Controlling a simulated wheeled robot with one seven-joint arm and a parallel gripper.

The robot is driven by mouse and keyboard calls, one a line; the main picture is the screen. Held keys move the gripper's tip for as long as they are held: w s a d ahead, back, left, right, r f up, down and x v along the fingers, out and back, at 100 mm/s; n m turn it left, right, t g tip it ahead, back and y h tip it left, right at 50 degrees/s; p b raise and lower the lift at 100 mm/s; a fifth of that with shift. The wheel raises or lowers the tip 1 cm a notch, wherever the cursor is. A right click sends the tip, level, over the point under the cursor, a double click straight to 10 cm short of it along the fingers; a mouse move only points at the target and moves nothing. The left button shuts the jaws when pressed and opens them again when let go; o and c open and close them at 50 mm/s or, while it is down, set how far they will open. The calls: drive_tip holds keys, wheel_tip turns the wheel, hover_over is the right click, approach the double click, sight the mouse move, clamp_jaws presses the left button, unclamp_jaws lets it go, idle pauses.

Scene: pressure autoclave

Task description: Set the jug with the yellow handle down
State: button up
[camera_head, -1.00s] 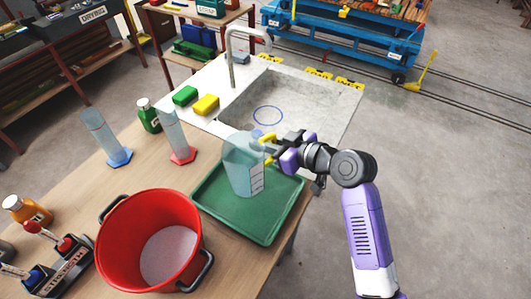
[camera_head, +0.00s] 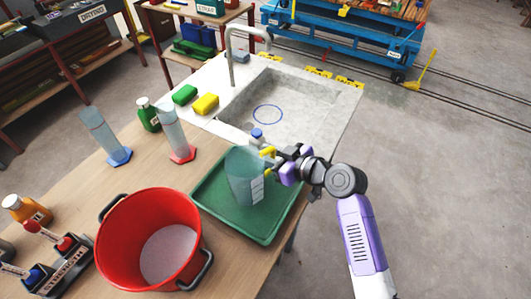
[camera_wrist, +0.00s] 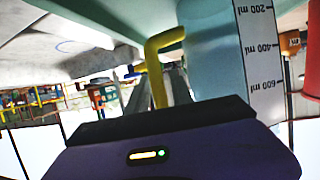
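The jug (camera_head: 243,176) is clear bluish plastic with a white scale label and a yellow handle (camera_head: 267,152). It is over the green tray (camera_head: 222,222) and looks close to its surface; I cannot tell whether its base touches. My gripper (camera_head: 279,160) is at the handle on the jug's right side. In the wrist view the yellow handle (camera_wrist: 153,62) runs down between the fingers, which look closed around it. The jug's wall with its printed scale (camera_wrist: 258,50) fills the upper right there. The fingertips are partly hidden.
A red bucket (camera_head: 108,250) stands left of the tray. Two measuring cylinders, one with a red base (camera_head: 183,155) and one with a blue base (camera_head: 118,157), stand behind. A sink (camera_head: 290,110) lies behind the tray.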

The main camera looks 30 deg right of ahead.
drive_tip(key=shift+o, duration=0.2)
drive_tip(key=shift+r, duration=0.1)
drive_tip(key=shift+r, duration=0.15)
drive_tip(key=shift+s+d, duration=0.15)
drive_tip(key=shift+s, duration=0.2)
drive_tip(key=b+v, duration=0.1)
drive_tip(key=v, duration=1)
drive_tip(key=shift+b, duration=0.3)
drive_tip(key=shift+s, duration=0.15)
